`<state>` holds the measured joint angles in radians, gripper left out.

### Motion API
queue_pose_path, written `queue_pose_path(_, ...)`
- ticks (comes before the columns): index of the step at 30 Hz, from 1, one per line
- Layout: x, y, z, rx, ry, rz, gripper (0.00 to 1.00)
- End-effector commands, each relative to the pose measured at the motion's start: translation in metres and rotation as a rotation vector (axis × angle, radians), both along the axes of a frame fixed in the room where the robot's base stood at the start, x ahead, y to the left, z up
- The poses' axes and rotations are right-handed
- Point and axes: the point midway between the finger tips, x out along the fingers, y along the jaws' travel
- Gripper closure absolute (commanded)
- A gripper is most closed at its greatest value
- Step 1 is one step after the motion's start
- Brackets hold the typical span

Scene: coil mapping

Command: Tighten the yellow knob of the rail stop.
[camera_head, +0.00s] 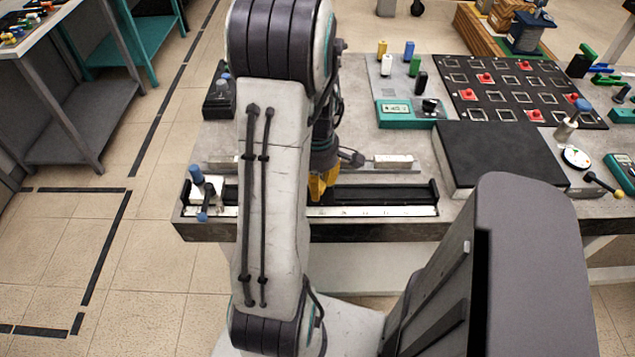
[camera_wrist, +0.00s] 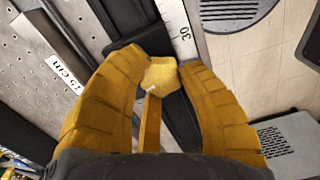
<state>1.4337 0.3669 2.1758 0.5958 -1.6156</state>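The yellow knob (camera_wrist: 161,76) shows in the wrist view as a pale, faceted block over the dark rail (camera_wrist: 125,20). My gripper (camera_wrist: 160,68) has its ribbed orange-yellow fingertips on either side of the knob, and they look to be touching it. A thin yellow strip runs below the knob between the fingers. In the head view my gripper (camera_head: 322,187) is down at the rail (camera_head: 385,195) along the bench's front edge; my arm hides part of the rail, and the knob cannot be made out.
A white block with blue handles (camera_head: 205,190) stands at the rail's left end. A dark flat box (camera_head: 500,155) lies right of the rail. Behind it are a black board (camera_head: 520,90) with red pieces and a teal device (camera_head: 400,110). A pale bar marked 15 cm (camera_wrist: 60,65) lies beside the rail.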

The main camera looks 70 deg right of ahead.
Motion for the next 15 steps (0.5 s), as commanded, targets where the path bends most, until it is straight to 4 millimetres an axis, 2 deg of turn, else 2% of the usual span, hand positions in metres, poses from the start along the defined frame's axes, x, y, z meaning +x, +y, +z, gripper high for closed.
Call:
queue_pose_path(3, -0.0006, 0.0017, -0.0009, 0.006, 0.001, -0.001, 0.98)
queue_pose_path(15, -0.0008, 0.0026, -0.0015, 0.009, 0.002, -0.007, 0.98)
